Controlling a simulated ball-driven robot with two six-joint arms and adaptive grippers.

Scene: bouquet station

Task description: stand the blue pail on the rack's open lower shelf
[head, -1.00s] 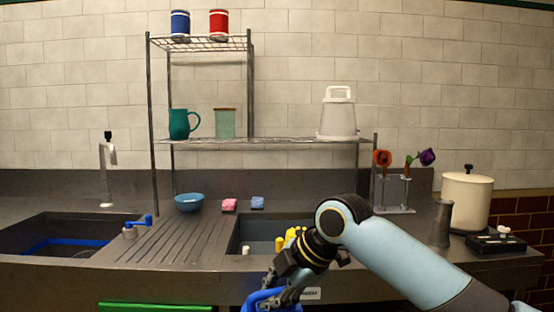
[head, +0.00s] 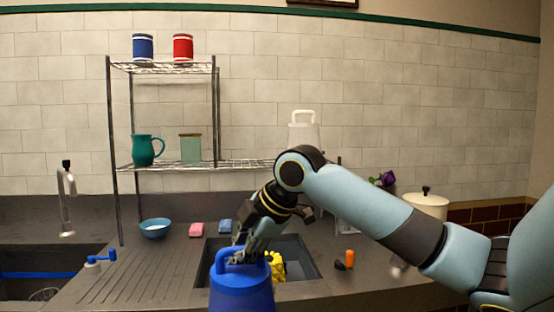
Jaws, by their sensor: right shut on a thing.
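The blue pail (head: 241,293) is at the bottom centre of the head view, cut off by the frame's lower edge. My right gripper (head: 240,257) is shut on its raised handle from above. The pail looks upright, in front of the sink basin; its base is out of view. The wire rack's lower shelf (head: 245,165) is behind the counter, with a teal mug (head: 146,150) and a green jar (head: 190,148) on its left half. A white pail-like container (head: 303,130) stands at its right, partly hidden by my arm. My left gripper is not in view.
A blue can (head: 143,48) and a red can (head: 183,48) stand on the upper shelf. A blue bowl (head: 155,228), pink and blue sponges and an orange-and-black item (head: 348,260) are on the counter. The lower shelf is clear between jar and white container.

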